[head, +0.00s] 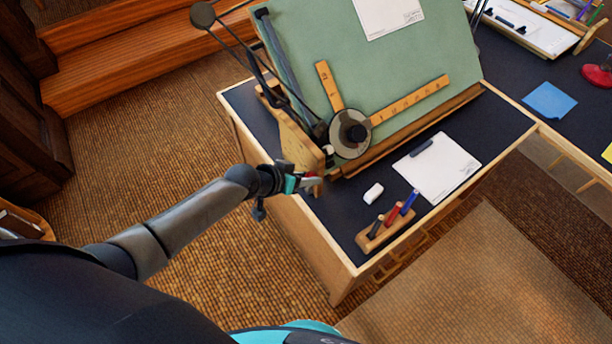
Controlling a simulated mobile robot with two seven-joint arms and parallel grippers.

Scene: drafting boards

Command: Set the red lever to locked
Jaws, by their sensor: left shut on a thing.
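The red lever (313,181) sits low on the left side of the tilted green drafting board (300,45). Only a small red part of it shows beside my gripper. My left gripper (303,183) reaches in from the left at the desk's left edge and is shut on the lever. The fingers hide much of the lever, so its exact angle and any marking for locked cannot be made out. My right gripper is out of view.
On the dark desk top (330,215) are a white eraser (373,194), a wooden pen holder (385,234) and a white paper (437,168). A lamp arm (245,45) and a wooden ruler arm (410,101) stand near the board. Open floor (150,130) lies left.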

